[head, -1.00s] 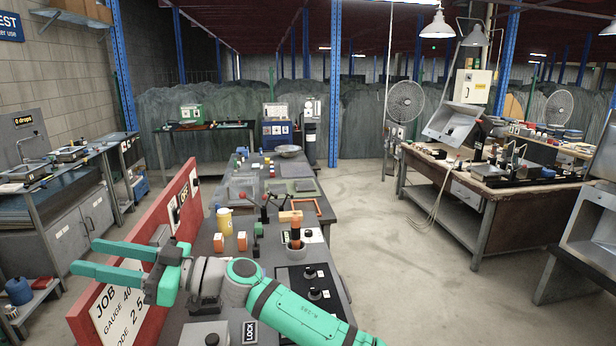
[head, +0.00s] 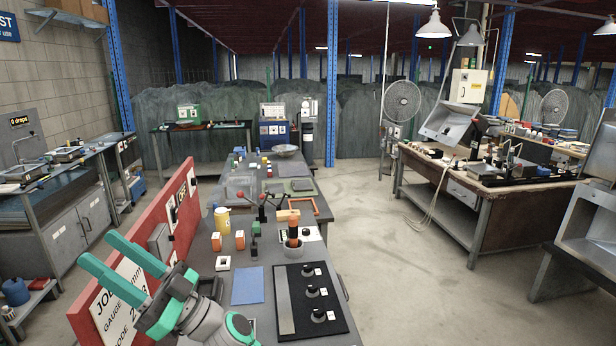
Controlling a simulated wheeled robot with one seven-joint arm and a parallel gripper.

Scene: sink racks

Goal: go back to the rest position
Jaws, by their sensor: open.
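My gripper (head: 103,254) is at the lower left of the head view, with its two green fingers apart and nothing between them. It points up and to the left, in front of the red panel (head: 88,312) with the white job card. My arm bends in from the bottom edge, and most of it is out of view. I see no object in my gripper. I cannot tell how far the fingers are from the panel.
The long grey bench (head: 270,258) runs away from me. It holds a black panel with several knobs (head: 312,290), a blue sheet (head: 248,285), orange blocks (head: 240,239) and a yellow container (head: 222,218). A wooden workbench (head: 480,200) stands right. The floor between (head: 380,280) is clear.

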